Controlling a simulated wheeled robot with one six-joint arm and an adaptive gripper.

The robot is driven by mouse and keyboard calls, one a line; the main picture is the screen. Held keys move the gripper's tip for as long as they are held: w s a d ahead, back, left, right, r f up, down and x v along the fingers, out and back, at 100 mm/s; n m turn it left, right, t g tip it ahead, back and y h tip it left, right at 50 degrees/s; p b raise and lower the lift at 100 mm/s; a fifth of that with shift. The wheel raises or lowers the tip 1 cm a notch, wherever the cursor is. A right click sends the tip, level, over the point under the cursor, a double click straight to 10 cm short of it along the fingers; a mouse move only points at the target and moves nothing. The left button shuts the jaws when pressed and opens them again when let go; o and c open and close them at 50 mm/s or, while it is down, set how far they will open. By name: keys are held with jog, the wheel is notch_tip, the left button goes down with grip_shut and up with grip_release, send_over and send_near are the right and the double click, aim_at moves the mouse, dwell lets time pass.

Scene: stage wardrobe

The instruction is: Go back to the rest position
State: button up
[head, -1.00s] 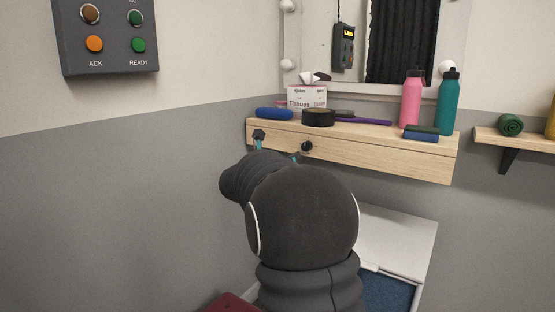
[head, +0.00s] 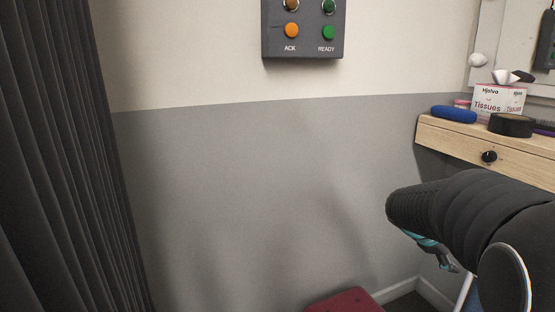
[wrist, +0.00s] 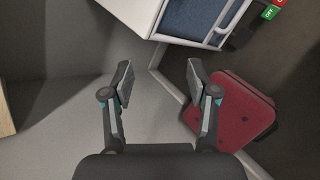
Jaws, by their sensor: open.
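My gripper (wrist: 160,85) is open and empty in the wrist view, its two fingers wide apart with only floor and wall behind them. In the head view my gripper (head: 440,252) shows in part below the dark sleeve of my arm at the lower right, in front of the grey wall and below the wooden shelf. The rest of it is hidden by my arm.
The wooden shelf (head: 462,150) holds a tissue box (head: 497,100), a black roll (head: 511,125) and a blue case (head: 454,114). A dark curtain (head: 60,160) hangs left.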

jog(key=s+a+m+t+y, duration=0.3)
jog(key=s+a+m+y, duration=0.6)
jog(key=s+a, duration=1.2)
jog(key=shift+s+a+f+y, duration=0.3)
jog(key=shift+a+f, duration=0.1)
jog(key=shift+a, duration=1.7)
